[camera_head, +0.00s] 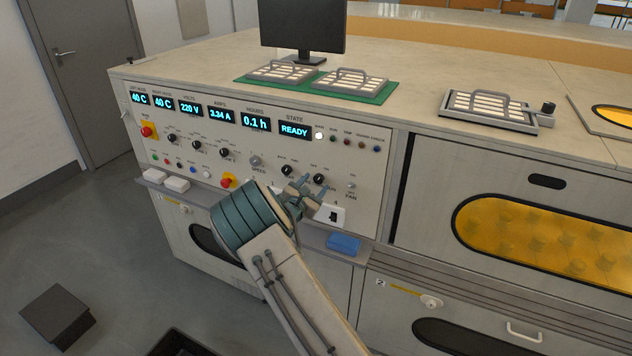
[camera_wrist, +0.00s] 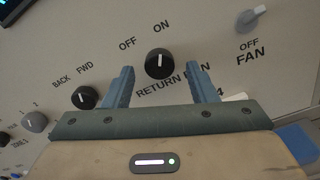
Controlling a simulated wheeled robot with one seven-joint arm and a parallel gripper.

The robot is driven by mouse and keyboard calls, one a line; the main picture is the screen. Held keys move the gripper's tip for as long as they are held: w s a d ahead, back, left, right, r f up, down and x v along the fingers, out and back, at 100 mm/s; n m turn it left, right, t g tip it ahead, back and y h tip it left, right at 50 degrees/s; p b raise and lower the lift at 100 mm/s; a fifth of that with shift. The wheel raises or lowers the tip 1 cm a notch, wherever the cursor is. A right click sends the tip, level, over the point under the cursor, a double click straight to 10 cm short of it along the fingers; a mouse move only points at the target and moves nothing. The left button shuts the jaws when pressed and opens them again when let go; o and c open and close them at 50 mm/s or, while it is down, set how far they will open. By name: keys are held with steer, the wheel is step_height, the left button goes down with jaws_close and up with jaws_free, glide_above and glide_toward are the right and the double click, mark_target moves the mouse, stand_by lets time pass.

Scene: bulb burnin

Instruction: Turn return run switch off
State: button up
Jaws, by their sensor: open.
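The return run switch is a black round knob (camera_wrist: 159,63) with a white pointer line, labelled OFF, ON and RETURN RUN. Its pointer stands near upright in the wrist view, toward the ON mark. In the head view the knob (camera_head: 319,179) sits on the lower right of the control panel (camera_head: 370,207). My gripper (camera_wrist: 160,82) is open, with one blue-grey finger on each side of the knob in the picture. I cannot tell whether either finger touches it. In the head view my gripper (camera_head: 304,187) is close to the panel face.
A black BACK/FWD knob (camera_wrist: 87,97) is to the left and a grey FAN knob (camera_wrist: 252,18) to the right. A ledge with a blue block (camera_head: 343,243) juts out underneath. The STATE display (camera_head: 294,131) reads READY.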

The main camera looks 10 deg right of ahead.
steer(key=shift+x, duration=0.8)
steer(key=c, duration=1)
steer(key=n, duration=0.3)
steer(key=n+p, duration=0.1)
steer(key=n, duration=0.2)
steer(key=shift+s+n, duration=0.1)
steer(key=shift+n, duration=0.2)
steer(key=n+p, duration=0.2)
steer(key=n, duration=0.3)
steer(key=shift+d, duration=0.1)
steer(key=shift+n, duration=0.3)
